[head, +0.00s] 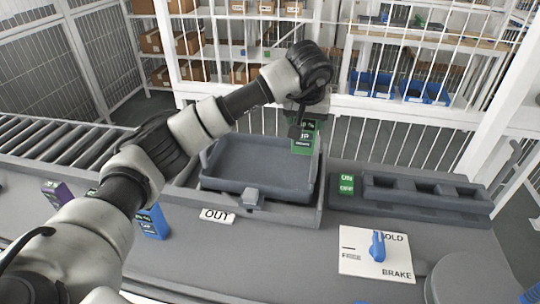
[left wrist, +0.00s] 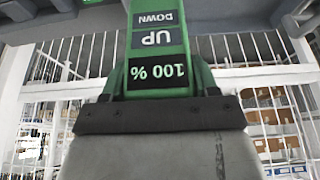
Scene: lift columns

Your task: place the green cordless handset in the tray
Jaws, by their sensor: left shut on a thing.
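The green cordless handset (head: 303,145) hangs from my left gripper (head: 304,118), with its lower end over the right rear part of the grey tray (head: 206,172). My left gripper is shut on the handset. In the left wrist view the handset (left wrist: 158,42) sticks out of the jaws (left wrist: 160,115), its face showing "100 %", "UP" and "DOWN". The tray stands behind the "OUT" label (head: 217,215) and looks empty where I see it. I cannot tell how high the handset is above the tray. My right gripper is not in view.
A purple handset (head: 57,191) and a blue handset (head: 153,222) stand on the counter at left. A green ON/OFF switch (head: 346,185), a slotted grey holder (head: 425,192) and a blue brake knob (head: 377,246) are at right. A white wire fence stands behind.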

